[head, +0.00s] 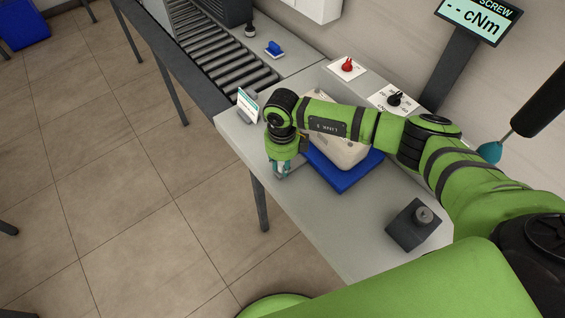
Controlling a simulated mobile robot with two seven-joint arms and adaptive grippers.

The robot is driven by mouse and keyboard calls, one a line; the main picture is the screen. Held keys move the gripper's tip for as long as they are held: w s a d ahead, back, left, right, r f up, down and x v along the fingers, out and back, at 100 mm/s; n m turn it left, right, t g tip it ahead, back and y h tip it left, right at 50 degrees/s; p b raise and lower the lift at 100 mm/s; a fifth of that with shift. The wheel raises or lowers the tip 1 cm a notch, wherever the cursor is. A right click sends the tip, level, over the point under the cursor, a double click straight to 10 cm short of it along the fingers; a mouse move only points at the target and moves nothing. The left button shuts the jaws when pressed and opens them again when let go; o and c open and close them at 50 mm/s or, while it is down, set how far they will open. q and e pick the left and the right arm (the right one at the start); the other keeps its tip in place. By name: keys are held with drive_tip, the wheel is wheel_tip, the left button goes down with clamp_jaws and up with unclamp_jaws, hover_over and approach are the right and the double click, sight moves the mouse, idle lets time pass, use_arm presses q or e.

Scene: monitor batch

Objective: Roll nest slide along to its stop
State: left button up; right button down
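The nest slide appears to be the blue plate (345,181) on the light grey bench, carrying a beige boxy part (340,150). My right arm crosses above them and hides much of the beige part and the plate's far side. My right gripper (282,173) points down at the plate's left end, near the bench's front edge. Its fingertips are small here; I cannot tell whether they touch or hold anything. My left gripper is out of view.
A roller conveyor (215,50) runs off at upper left, with a blue switch (274,48) beside it. A small card stand (247,104), a red knob (347,65), a black knob (395,98) and a dark block (413,224) are on the bench. A screen (478,18) stands behind.

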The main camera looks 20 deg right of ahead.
drive_tip(key=shift+s+a+f, duration=0.1)
drive_tip(key=shift+a, duration=0.05)
drive_tip(key=a, duration=0.1)
drive_tip(key=s+a+b, duration=0.1)
drive_tip(key=a, duration=0.1)
drive_tip(key=s+a, duration=0.1)
drive_tip(key=a, duration=0.1)
drive_tip(key=shift+a, duration=0.25)
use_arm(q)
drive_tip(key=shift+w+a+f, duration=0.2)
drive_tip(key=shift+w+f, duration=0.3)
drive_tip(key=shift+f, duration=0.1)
use_arm(e)
drive_tip(key=shift+s+a, duration=0.1)
drive_tip(key=shift+s, duration=0.05)
